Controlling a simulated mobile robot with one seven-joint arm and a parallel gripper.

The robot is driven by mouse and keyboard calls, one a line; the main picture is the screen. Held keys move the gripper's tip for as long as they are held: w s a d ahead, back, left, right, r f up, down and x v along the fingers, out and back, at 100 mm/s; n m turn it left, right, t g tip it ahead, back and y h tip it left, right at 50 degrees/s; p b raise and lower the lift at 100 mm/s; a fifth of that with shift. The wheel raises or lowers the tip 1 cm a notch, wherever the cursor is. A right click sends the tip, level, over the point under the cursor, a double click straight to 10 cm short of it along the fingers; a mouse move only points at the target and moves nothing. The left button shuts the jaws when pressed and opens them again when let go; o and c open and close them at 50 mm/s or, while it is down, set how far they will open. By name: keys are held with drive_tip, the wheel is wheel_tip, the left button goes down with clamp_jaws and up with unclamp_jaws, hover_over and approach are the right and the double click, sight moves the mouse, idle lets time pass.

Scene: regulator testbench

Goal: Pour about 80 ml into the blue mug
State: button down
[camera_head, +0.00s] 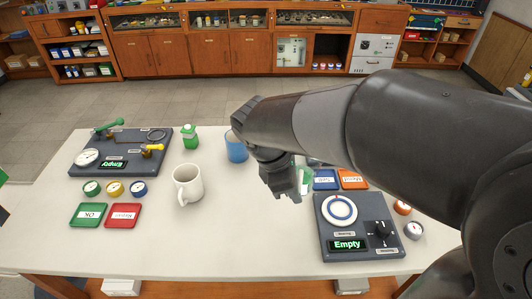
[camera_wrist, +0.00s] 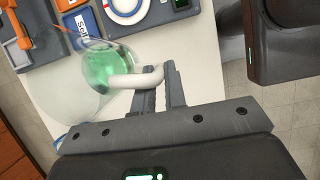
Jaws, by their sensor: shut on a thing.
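The blue mug (camera_head: 236,147) stands on the table left of my forearm in the head view, partly hidden by it. My gripper (camera_head: 284,192) hangs over the table right of the mug. In the wrist view my gripper (camera_wrist: 162,82) is shut on the white handle of a clear jug (camera_wrist: 78,98) with green liquid in it. In the head view my arm and gripper hide most of the jug; only a green patch shows beside the fingers. I cannot tell whether the jug touches the table or how far it tilts.
A white mug (camera_head: 187,184) stands left of my gripper. A green bottle (camera_head: 190,137) stands behind it. A grey panel (camera_head: 120,150) with valves is at left, and a dial panel (camera_head: 352,226) is at right. Red (camera_head: 122,215) and green (camera_head: 89,215) tiles lie front left. The front middle is clear.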

drive_tip(key=w+a+r, duration=0.3)
drive_tip(key=w+a, duration=0.5)
drive_tip(key=w, duration=0.2)
drive_tip(key=w+a+f, duration=0.2)
drive_tip(key=w+a, duration=0.6)
drive_tip(key=a, duration=0.3)
drive_tip(key=w+a+f, duration=0.2)
drive_tip(key=w+a, duration=0.6)
drive_tip(key=a, duration=0.3)
drive_tip(key=shift+d, duration=0.1)
drive_tip(key=s+d+f+t+y, duration=0.1)
drive_tip(key=d+f+t+y, duration=0.1)
drive_tip(key=d+y, duration=0.3)
drive_tip(key=shift+f+y, duration=0.8)
drive_tip(key=shift+y, duration=1.3)
